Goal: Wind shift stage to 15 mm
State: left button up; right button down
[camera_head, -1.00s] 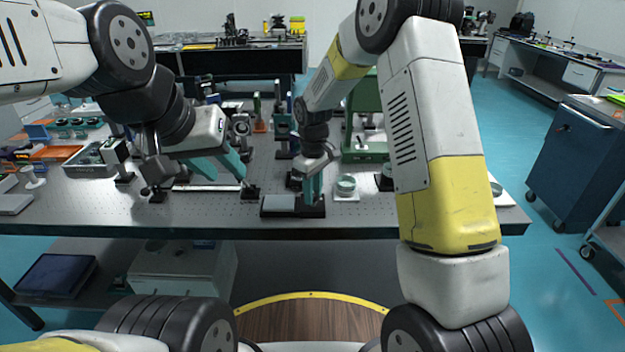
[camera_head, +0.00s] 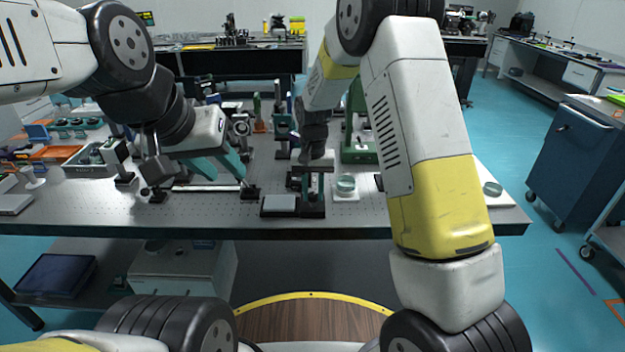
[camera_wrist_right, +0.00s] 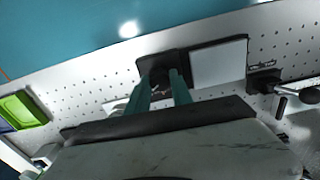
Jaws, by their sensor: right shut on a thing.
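The shift stage (camera_head: 281,205) is a low black unit with a pale flat plate, near the table's front edge. In the right wrist view its pale plate (camera_wrist_right: 218,62) lies right of its dark end (camera_wrist_right: 163,62). My right gripper (camera_head: 313,192) points down at the right end of the stage. In the wrist view its two teal fingers (camera_wrist_right: 160,82) close on a small dark part there, which I take as the stage's knob, mostly hidden between them. No scale reading is legible. My left gripper (camera_head: 229,178) is open and empty above the table, left of the stage.
A round green-tinted dish (camera_head: 346,184) on a white pad stands just right of the stage. A bar on posts (camera_head: 208,188) lies to its left. Several optical mounts and a green frame (camera_head: 360,150) stand behind. The perforated table (camera_head: 110,215) is clear along its front edge.

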aim_at(313, 194)
jog(key=m, duration=0.6)
jog(key=shift+r, duration=0.1)
jog(key=shift+w, duration=0.1)
dwell(0.4)
jog(key=c, duration=1.1)
grip_release()
jog(key=shift+r, duration=3.85)
jog(key=shift+r, duration=0.1)
